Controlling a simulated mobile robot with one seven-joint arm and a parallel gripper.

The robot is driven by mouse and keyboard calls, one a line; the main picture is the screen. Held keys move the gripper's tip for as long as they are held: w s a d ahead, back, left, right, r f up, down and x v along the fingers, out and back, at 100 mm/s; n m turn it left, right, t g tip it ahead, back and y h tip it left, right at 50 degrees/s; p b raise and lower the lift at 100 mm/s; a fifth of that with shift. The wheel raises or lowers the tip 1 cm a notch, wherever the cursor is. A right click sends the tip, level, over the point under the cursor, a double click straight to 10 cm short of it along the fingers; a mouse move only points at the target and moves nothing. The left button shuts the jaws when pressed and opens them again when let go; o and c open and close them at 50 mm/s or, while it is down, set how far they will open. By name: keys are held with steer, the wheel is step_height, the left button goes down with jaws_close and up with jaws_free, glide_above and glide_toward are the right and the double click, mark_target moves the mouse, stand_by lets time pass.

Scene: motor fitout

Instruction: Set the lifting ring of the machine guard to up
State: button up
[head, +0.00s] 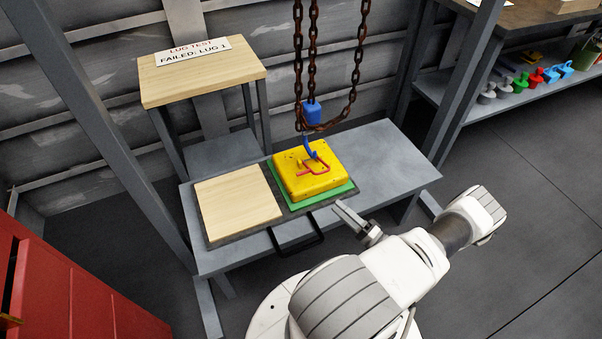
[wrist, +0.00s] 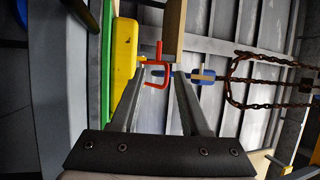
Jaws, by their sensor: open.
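The yellow machine guard (head: 309,174) lies on a green mat (head: 325,198) on the grey bench. Its red lifting ring (head: 316,166) is on its top face. In the wrist view, turned sideways, the ring (wrist: 157,72) sticks out from the guard (wrist: 124,48); its exact angle is unclear. My gripper (head: 342,210) is open and empty, just off the guard's near right side. In the wrist view the ring shows between the fingertips (wrist: 159,75), beyond them; I see no contact.
A blue hook (head: 309,148) hangs on rusty chains (head: 312,60) close above the guard. A pale wooden board (head: 237,203) lies left of the guard. A wood-topped stand (head: 200,82) with a "FAILED: LUG 1" sign is behind. The bench's right part is clear.

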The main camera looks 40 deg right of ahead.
mark_target(301, 173)
steer(key=b+x, duration=0.2)
steer(key=x, duration=1.5)
steer(key=shift+w, duration=0.15)
jaws_close()
stand_by(0.8)
